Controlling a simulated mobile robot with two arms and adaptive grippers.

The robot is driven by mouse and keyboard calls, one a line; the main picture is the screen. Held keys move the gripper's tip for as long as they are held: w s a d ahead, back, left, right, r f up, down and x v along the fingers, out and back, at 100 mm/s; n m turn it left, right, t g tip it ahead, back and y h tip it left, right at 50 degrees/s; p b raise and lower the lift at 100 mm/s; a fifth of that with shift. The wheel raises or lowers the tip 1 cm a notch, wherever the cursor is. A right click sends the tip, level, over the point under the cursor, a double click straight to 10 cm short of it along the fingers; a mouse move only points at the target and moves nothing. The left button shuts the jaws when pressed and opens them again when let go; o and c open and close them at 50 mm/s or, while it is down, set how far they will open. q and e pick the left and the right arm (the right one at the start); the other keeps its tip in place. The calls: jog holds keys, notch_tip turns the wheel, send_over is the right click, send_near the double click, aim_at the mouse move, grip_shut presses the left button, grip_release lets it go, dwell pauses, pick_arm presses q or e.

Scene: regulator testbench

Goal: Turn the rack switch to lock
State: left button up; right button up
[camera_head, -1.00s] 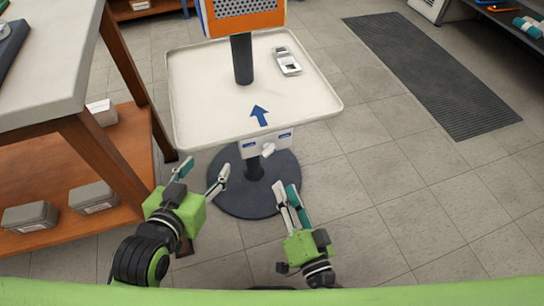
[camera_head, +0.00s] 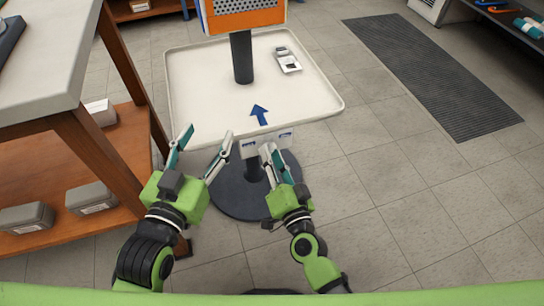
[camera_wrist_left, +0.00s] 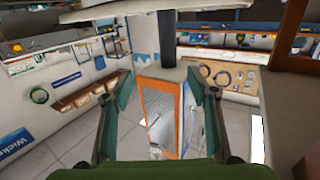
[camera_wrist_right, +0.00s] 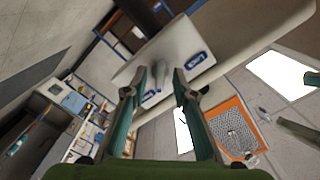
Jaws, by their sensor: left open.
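The rack switch plate (camera_head: 267,141) is a white panel with two blue labels under the front edge of the tray. In the right wrist view the plate (camera_wrist_right: 185,42) is close, with one blue label readable only in part. The pale switch knob (camera_wrist_right: 151,93) appears between my right fingers, and I cannot tell whether they touch it. My right gripper (camera_head: 268,152) is right in front of the plate, its fingers partly apart; it also shows in the right wrist view (camera_wrist_right: 160,78). My left gripper (camera_head: 204,135) is wide open and empty, left of the plate.
The white tray (camera_head: 190,80) sits on a post with a round dark base (camera_head: 230,190). A grey device (camera_head: 288,60) lies on it, and an orange-framed panel (camera_head: 245,18) stands above. A wooden bench (camera_head: 100,165) is close on the left.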

grip_shut()
pick_arm(q)
jog(key=shift+f, duration=0.1)
